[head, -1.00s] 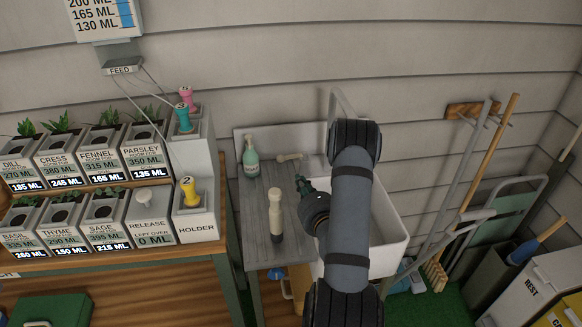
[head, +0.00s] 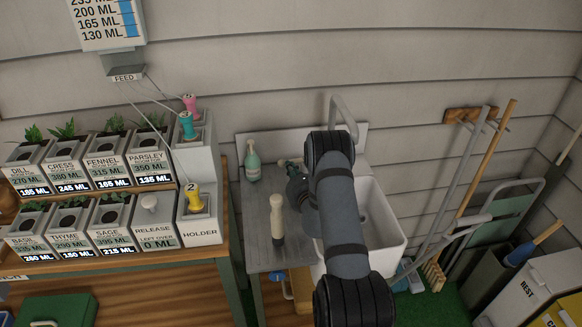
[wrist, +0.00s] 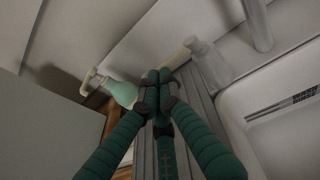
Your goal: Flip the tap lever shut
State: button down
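The tap's curved grey spout (head: 343,112) rises behind the white sink (head: 392,225), and its lower part is behind my arm. In the wrist view the spout (wrist: 258,25) stands upper right, beside a pale grey tap body (wrist: 207,62). A cream piece that looks like the lever's end (wrist: 190,42) shows just beyond my fingertips. In the head view my gripper mostly covers the lever. My gripper (head: 284,163) is over the back of the counter, left of the spout. Its dark green fingers (wrist: 157,76) are together and hold nothing visible. I cannot tell whether they touch the lever.
A green pump bottle (head: 252,163) stands on the grey counter (head: 256,235) close to the left of my gripper. A cream-and-dark upright object (head: 277,215) stands nearer the front. Planters and a holder (head: 200,228) fill the bench at left. Poles (head: 490,150) lean at right.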

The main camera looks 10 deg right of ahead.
jog(key=shift+w+a+b, duration=0.25)
jog(key=shift+w+b, duration=0.1)
jog(key=shift+w, duration=0.2)
jog(key=shift+w+r, duration=0.1)
jog(key=shift+a, duration=0.1)
jog(key=shift+s, duration=0.3)
jog(key=a+b+v, duration=0.1)
jog(key=b+v, duration=0.1)
jog(key=v, duration=1.1)
jog(key=shift+s, duration=0.35)
jog(key=shift+r, duration=0.1)
jog(key=shift+w+a, duration=0.1)
